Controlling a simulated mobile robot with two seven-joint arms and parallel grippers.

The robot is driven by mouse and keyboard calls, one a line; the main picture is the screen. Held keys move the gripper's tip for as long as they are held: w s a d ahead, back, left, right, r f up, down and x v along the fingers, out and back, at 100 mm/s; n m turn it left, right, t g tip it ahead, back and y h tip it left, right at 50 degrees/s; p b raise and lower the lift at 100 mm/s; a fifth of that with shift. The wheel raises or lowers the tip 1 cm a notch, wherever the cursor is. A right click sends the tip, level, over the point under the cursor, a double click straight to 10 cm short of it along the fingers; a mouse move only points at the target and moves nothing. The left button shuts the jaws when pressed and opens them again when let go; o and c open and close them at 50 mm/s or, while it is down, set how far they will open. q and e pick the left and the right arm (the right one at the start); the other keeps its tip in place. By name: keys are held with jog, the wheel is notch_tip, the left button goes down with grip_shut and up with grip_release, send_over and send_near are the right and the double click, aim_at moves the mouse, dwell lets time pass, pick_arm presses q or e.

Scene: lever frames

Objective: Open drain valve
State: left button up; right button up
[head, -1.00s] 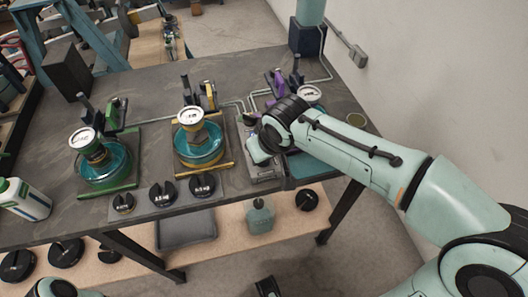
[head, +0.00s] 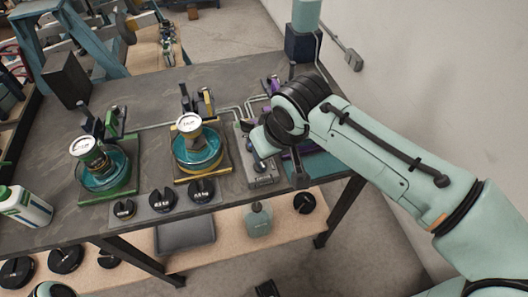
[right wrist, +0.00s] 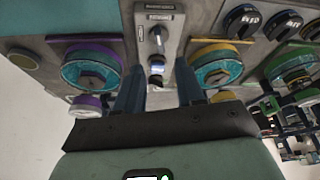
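A grey control panel (right wrist: 142,30) with a small lever (right wrist: 157,38) and a round metallic knob (right wrist: 156,68) shows in the right wrist view. I take it to hold the drain valve; its labels are too small to read surely. In the head view the panel (head: 262,181) lies on the bench, partly covered by my right wrist. My right gripper (right wrist: 159,88) is open, its two dark fingers apart on either side of the knob in the picture. I see no contact. In the head view the right fingertips are mostly hidden.
Stations with teal dishes stand on both sides: yellow-framed (head: 204,178), green-framed (head: 108,195), and a purple-framed one (right wrist: 90,68) behind my right arm. Black weights (head: 162,200) sit along the bench front.

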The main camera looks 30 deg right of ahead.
pick_arm(q)
jog(key=shift+s+r+p, duration=0.15)
jog(key=shift+r+p, duration=0.15)
pick_arm(e)
jog(key=shift+v, duration=2.4)
